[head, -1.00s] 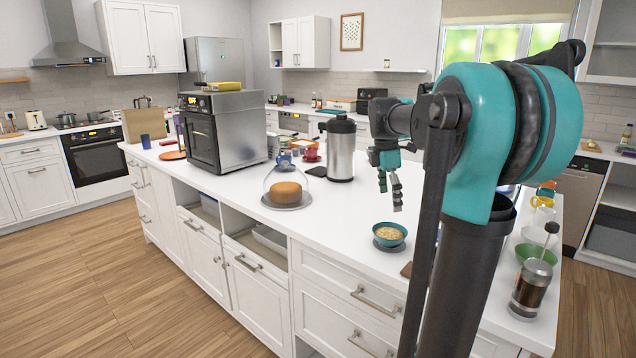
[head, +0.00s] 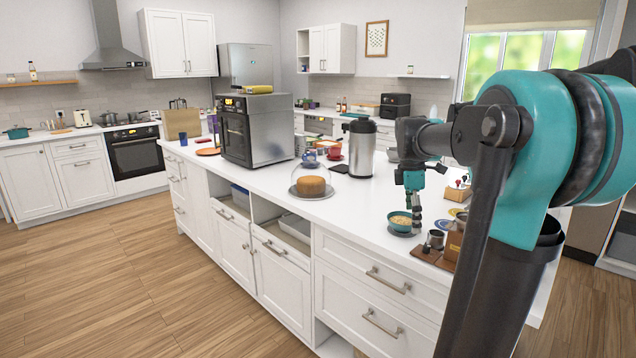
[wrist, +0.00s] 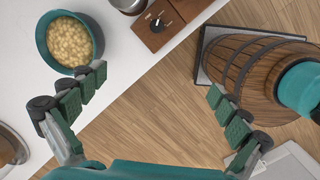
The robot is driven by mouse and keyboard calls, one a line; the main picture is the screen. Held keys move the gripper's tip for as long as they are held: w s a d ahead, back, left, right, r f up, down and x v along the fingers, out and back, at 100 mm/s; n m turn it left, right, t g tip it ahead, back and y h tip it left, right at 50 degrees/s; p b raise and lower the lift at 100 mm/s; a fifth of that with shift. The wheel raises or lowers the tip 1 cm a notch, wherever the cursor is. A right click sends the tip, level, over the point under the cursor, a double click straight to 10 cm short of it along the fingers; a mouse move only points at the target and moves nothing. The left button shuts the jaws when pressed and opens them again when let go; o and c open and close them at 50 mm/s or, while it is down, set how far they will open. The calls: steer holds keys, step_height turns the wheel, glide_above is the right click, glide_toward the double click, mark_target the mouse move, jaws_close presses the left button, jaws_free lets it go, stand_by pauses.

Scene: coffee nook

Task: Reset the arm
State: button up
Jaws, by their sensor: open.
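My gripper (head: 415,210) hangs fingers-down at the end of my bent arm, above the white island counter (head: 350,205). In the wrist view my gripper (wrist: 157,82) has its two green-padded fingers spread wide, with nothing between them but the counter edge and floor. A teal bowl (head: 396,217) of pale grains is beside the fingers in the head view. The bowl also shows in the wrist view (wrist: 70,42), just beyond the left fingertip and apart from it.
A wooden block with a dial (wrist: 158,22) is near the counter edge. A glass-domed cake (head: 311,187), a steel urn (head: 361,150) and an oven (head: 255,130) stand farther along the counter. Wooden floor (head: 150,270) is open at left.

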steer(key=s+a+f+m+t, duration=0.2)
steer(key=s+a+f+m, duration=0.1)
steer(key=s+f+m, duration=0.4)
steer(key=s+a+f+m+t+y, duration=0.1)
steer(key=s+a+f+m, duration=0.3)
steer(key=s+f+m, duration=0.4)
steer(key=s+f, duration=0.4)
steer(key=f, duration=0.3)
steer(key=shift+s+a+m+t+y, duration=0.15)
steer(key=shift+s+m+t+y, duration=0.15)
steer(key=shift+t, duration=0.1)
steer(key=shift+f, duration=0.1)
